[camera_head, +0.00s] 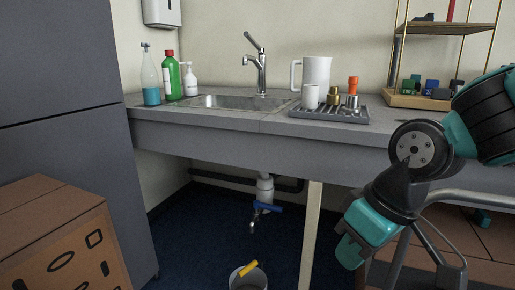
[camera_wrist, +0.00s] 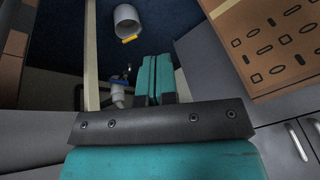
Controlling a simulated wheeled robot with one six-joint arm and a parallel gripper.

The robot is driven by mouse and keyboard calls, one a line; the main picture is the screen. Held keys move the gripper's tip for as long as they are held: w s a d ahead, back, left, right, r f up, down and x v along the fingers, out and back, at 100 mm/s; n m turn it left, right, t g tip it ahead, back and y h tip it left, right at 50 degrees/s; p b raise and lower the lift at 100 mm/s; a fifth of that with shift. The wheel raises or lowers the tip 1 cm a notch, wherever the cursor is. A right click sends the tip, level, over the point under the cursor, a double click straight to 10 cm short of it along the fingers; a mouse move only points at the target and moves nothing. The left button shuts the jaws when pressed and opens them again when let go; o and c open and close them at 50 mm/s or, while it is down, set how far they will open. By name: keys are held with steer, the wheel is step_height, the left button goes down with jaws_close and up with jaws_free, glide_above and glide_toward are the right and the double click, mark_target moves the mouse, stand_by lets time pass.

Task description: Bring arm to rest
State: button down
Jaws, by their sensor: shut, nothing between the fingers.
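My gripper (camera_head: 351,251) hangs at the right of the head view, in front of the counter and below its front edge, pointing down and left. Its teal fingers are together with nothing between them. In the wrist view the fingers (camera_wrist: 153,78) also sit side by side, shut and empty. My arm (camera_head: 420,150) is bent, with its upper links reaching in from the right edge. The gripper appears apart from the counter and the pipe.
A counter (camera_head: 160,114) with a sink (camera_head: 235,103) holds bottles, a pitcher (camera_head: 316,72) and a tray of pipe parts (camera_head: 322,112). Below are a drain pipe with a blue-handled valve (camera_head: 266,206) and a bucket (camera_head: 248,279). A cardboard box (camera_head: 60,235) stands left.

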steer(key=s+d+r+g, duration=0.1)
steer(key=s+r, duration=0.1)
steer(key=s, duration=0.8)
step_height(320, 180, up, 29)
steer(key=p, duration=2.9)
steer(key=shift+f, duration=0.2)
